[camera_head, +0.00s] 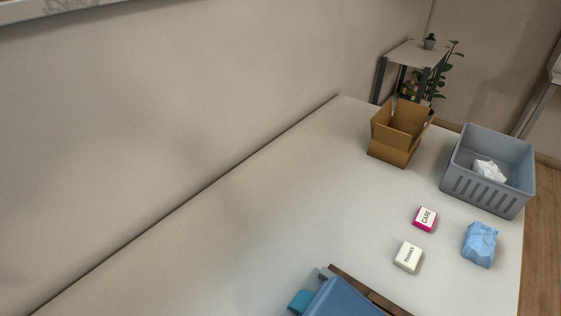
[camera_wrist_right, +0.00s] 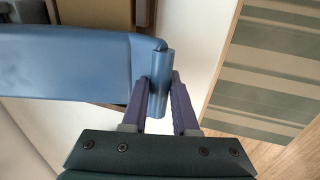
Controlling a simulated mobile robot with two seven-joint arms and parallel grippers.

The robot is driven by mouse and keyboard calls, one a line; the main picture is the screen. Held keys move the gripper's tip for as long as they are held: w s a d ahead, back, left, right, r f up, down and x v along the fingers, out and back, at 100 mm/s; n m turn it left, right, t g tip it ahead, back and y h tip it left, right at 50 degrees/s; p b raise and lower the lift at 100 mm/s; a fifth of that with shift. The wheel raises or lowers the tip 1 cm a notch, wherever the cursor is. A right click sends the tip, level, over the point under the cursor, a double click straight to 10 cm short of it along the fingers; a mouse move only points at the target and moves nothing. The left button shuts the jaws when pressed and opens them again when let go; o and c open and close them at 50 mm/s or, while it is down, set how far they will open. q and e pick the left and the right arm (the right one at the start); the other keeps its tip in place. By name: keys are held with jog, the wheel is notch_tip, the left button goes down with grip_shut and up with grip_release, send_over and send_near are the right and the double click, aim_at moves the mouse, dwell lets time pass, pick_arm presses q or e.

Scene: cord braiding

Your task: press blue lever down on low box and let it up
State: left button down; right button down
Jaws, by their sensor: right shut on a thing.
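The blue lever (camera_wrist_right: 70,64) crosses the left half of the right wrist view and ends in a round blue bar (camera_wrist_right: 160,85). My right gripper (camera_wrist_right: 160,92) is shut on this bar, with one purple finger on each side of it. Part of a brown box (camera_wrist_right: 97,22) shows behind the lever. In the head view a blue piece (camera_head: 342,299), apparently the lever, lies over a dark brown edge (camera_head: 372,289) at the bottom. I cannot tell how far down the lever is. My left gripper is not in view.
On the white table (camera_head: 230,235) are a cream box (camera_head: 407,256), a pink and white box (camera_head: 425,219), a crumpled blue thing (camera_head: 480,245), an open cardboard box (camera_head: 393,150) and a grey basket (camera_head: 483,194) with something white inside. The table's left part is clear beside the wall.

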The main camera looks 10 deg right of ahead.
jog(key=shift+f, duration=0.1)
jog(key=shift+f+b, duration=1)
jog(key=shift+d, duration=0.1)
grip_release()
dwell(0.5)
jog(key=shift+r, duration=0.15)
notch_tip(320, 180, up, 5)
jog(key=p, duration=0.5)
jog(key=shift+r, duration=0.1)
